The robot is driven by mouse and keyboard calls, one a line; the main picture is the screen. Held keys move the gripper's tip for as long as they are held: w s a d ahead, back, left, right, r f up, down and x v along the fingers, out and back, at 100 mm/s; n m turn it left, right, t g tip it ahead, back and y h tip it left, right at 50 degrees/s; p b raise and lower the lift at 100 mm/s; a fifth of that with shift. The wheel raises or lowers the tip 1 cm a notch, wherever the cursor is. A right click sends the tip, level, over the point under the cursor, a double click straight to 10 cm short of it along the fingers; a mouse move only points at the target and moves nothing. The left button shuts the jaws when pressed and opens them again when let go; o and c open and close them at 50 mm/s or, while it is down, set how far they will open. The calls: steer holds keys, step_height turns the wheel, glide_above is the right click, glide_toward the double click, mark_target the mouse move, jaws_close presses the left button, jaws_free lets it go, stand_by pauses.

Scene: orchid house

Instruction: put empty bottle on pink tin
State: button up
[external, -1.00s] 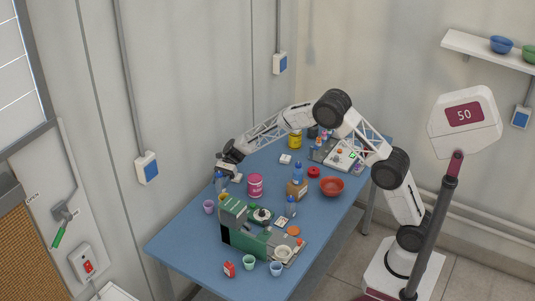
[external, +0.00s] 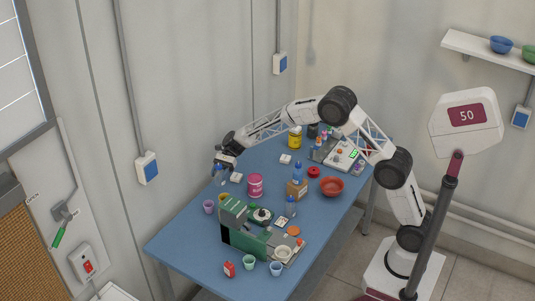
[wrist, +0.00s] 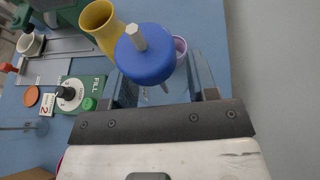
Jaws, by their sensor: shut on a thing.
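My gripper (external: 222,168) is at the far left part of the blue table in the external view. The pink tin (external: 255,186) stands upright on the table, to the right of and lower than my gripper in the external view. Its top looks clear.
A green machine (external: 238,225) stands in front of the tin. A purple cup (external: 209,206) and a yellow vase-like cup (wrist: 101,22) are near the gripper.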

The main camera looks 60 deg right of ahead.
steer(key=s+d+r+m+t, duration=0.4)
steer(key=s+d+r, duration=0.6)
steer(key=s+d, duration=0.2)
steer(key=shift+r+t, duration=0.3)
steer(key=shift+r, duration=0.1)
steer(key=shift+f, duration=0.1)
glide_above(255, 177)
step_height(255, 177, down, 6)
stand_by(0.7)
steer(key=shift+s+a+f, duration=0.1)
steer(key=shift+f, duration=0.05)
steer(key=shift+f, duration=1.8)
steer(key=shift+f, duration=0.1)
